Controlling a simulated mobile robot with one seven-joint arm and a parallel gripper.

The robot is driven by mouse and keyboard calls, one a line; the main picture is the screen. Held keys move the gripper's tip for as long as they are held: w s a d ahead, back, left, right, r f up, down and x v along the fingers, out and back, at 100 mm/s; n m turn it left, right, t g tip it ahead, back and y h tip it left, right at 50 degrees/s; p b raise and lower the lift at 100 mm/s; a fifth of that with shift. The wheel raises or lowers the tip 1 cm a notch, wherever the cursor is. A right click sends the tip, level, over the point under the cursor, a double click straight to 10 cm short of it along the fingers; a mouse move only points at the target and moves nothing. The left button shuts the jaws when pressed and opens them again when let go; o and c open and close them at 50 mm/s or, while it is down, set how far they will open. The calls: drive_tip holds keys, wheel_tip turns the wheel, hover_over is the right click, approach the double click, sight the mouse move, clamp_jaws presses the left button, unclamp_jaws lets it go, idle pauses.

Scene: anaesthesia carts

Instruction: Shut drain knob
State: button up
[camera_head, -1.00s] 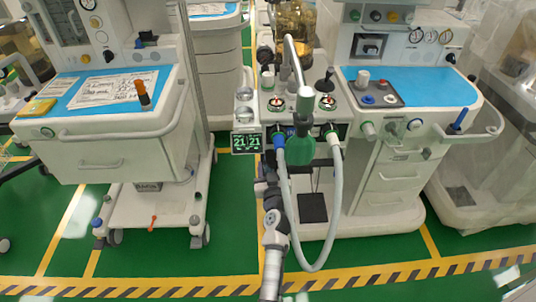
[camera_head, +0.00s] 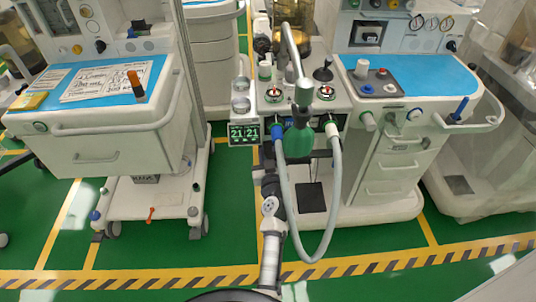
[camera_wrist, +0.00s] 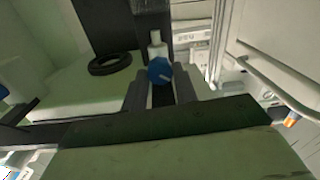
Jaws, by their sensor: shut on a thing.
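A blue round knob (camera_wrist: 160,71) with a pale mark on its face sits on a short white fitting (camera_wrist: 156,47) in the wrist view. I take it for the drain knob. My gripper (camera_wrist: 160,92) reaches up to it, with one dark finger on each side. The fingers are closed in on the knob, and their exact contact is hard to see in the shade. In the head view my arm stands in front of the right-hand cart (camera_head: 385,205). My gripper and the knob cannot be made out there.
A black ring (camera_wrist: 110,63) lies on a pale surface left of the knob. A rail (camera_wrist: 277,82) runs along the right. In the head view, a grey hose (camera_head: 318,254) loops beside my arm. A second cart (camera_head: 105,150) stands to the left. Green floor lies in front.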

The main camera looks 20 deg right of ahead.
drive_tip(key=shift+m+b, duration=0.45)
drive_tip(key=shift+m, duration=1.85)
drive_tip(key=o, duration=1)
drive_tip(key=shift+c, duration=0.2)
drive_tip(key=shift+s+b, duration=0.1)
drive_tip(key=shift+b, duration=0.2)
